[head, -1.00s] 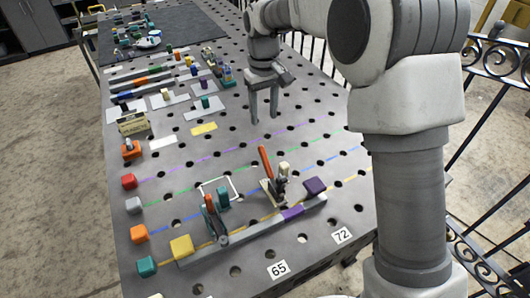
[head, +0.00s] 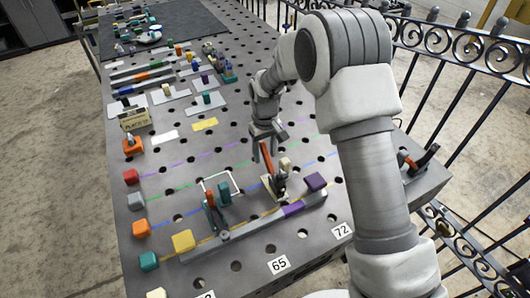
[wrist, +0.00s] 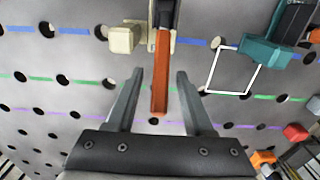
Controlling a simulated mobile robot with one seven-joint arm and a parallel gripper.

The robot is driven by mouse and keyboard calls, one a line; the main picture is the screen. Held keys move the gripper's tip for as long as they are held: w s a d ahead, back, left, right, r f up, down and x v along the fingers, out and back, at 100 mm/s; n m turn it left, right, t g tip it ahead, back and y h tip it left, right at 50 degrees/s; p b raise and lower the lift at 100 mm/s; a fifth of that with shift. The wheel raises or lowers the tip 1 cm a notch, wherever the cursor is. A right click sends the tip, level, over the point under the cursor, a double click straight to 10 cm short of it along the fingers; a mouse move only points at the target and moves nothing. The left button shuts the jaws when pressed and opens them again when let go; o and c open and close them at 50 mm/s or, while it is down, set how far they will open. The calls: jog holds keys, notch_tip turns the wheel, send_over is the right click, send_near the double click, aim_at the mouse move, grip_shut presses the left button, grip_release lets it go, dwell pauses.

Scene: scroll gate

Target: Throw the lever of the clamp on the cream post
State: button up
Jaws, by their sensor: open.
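The clamp (head: 276,183) stands beside the cream post (head: 285,164) on the perforated table. Its orange lever (head: 267,162) stands up, leaning slightly. In the wrist view the orange lever (wrist: 160,75) reaches from the clamp toward me, with the cream post (wrist: 124,38) at its left. My gripper (wrist: 155,75) is open, one finger on each side of the lever's end, with a gap on both sides. In the head view my gripper (head: 270,150) is at the lever's upper end, and its fingers partly overlap the lever.
Another orange-levered clamp (head: 212,212) stands by a teal post (head: 224,194), near a white square outline (head: 232,176). A grey bar with a purple part (head: 292,209) and a purple block (head: 315,181) lie close by. A third clamp (head: 420,160) is at the right edge.

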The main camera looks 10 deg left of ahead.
jog(key=shift+f, duration=0.2)
grip_shut()
dwell(1.4)
